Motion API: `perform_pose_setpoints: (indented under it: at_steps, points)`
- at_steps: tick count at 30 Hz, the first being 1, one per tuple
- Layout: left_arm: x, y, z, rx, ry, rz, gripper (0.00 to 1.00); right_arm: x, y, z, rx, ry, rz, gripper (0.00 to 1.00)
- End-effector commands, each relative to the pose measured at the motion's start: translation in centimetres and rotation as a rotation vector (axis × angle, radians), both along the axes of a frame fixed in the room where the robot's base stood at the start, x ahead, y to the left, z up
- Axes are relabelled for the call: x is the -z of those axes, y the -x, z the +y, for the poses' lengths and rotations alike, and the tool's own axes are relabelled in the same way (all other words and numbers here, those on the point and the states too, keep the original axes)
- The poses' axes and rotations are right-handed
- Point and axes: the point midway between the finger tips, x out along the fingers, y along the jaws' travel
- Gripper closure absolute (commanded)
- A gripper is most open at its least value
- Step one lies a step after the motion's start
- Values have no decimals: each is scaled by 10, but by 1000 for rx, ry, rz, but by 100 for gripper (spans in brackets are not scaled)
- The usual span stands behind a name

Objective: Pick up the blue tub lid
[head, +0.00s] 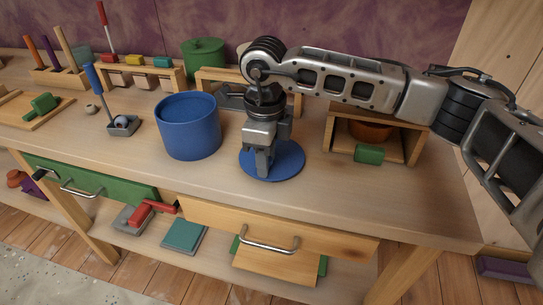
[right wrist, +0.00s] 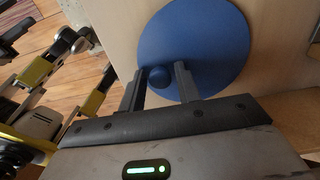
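The blue tub lid (head: 291,163) lies flat on the workbench, to the right of the open blue tub (head: 188,130). My right gripper (head: 262,168) points down over the lid in the head view and hides part of it. In the right wrist view the lid (right wrist: 215,45) is a blue disc with a small round knob (right wrist: 160,77). The knob shows between the two fingers of my right gripper (right wrist: 159,72). The fingers are apart, with a gap beside the knob, so they do not visibly grip it.
A wooden cubby (head: 416,147) with a green block (head: 368,154) stands right of the lid. A green lidded pot (head: 204,58) is at the back. Left are a grey holder (head: 123,126) and a green-handled tool (head: 40,104). A wooden drawer (head: 330,240) is below the bench's front edge.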

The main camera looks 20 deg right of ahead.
Motion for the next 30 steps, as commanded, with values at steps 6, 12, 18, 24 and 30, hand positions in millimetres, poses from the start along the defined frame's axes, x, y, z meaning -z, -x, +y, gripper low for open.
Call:
perform_pose_setpoints:
  at_steps: [6, 12, 18, 24, 30]
  points:
    - [1, 1, 0, 1, -1, 4, 64, 0, 0, 0, 0, 0, 0, 100]
    - [3, 4, 0, 1, 0, 11, 64, -1, 0, 0, 0, 0, 0, 100]
    - [5, 5, 0, 2, -1, 14, 64, -7, -1, 0, 0, -1, -3, 100]
    - [9, 5, -1, 1, 5, 14, 64, -32, -1, 1, -1, -2, -6, 100]
    - [8, 4, -1, 1, 11, 9, 64, -71, 22, 26, -8, -2, -6, 100]
